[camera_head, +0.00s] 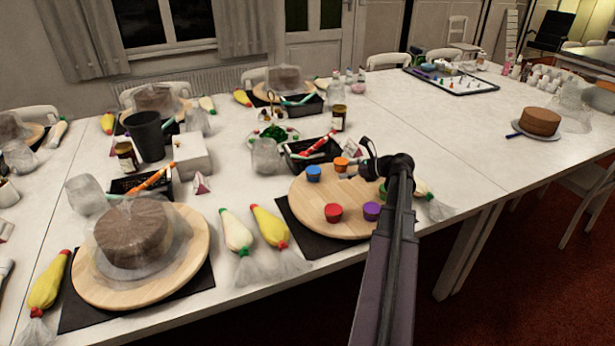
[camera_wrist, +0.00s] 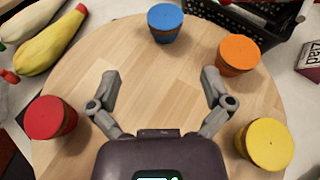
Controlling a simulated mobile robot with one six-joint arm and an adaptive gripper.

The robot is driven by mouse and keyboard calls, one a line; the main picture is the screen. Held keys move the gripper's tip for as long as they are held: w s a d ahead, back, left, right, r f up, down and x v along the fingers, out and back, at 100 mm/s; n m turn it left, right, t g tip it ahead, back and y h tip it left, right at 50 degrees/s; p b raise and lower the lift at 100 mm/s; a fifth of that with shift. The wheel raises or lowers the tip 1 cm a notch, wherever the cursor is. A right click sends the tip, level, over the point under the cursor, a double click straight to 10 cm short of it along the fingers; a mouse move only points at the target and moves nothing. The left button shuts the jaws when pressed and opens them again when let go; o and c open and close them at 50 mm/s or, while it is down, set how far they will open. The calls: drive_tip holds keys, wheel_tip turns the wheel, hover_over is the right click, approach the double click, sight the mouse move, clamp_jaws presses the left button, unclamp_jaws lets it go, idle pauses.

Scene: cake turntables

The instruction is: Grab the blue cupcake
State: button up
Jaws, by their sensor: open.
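The blue cupcake (camera_head: 314,174) stands upright near the far left edge of the round wooden turntable (camera_head: 300,208). In the wrist view the blue cupcake (camera_wrist: 165,23) is at the top, beyond and between my fingertips, with bare wood between. My gripper (camera_wrist: 160,80) is open and empty above the turntable, its two grey fingers spread apart. The orange cupcake (camera_wrist: 238,55) is just beyond the right finger. The red cupcake (camera_wrist: 50,118) is at the left and the yellow cupcake (camera_wrist: 265,143) at the lower right. In the head view my arm hides part of the turntable's right side.
A purple cupcake (camera_head: 372,211) and a partly hidden green one (camera_head: 382,190) share the turntable. A black basket (camera_head: 312,152) stands close behind the blue cupcake. Piping bags (camera_head: 268,226) lie to the left. A brown cake (camera_head: 132,233) sits on another turntable.

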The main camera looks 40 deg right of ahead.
sight(315, 171)
drive_tip(key=shift+d, duration=0.3)
drive_tip(key=shift+a, duration=0.15)
drive_tip(key=shift+w, duration=0.15)
drive_tip(key=b+x, duration=0.3)
drive_tip(key=x, duration=0.4)
drive_tip(key=shift+f, duration=0.1)
drive_tip(key=shift+w+a+f, duration=0.2)
drive_tip(key=shift+w+a, duration=0.15)
drive_tip(key=shift+w, duration=0.25)
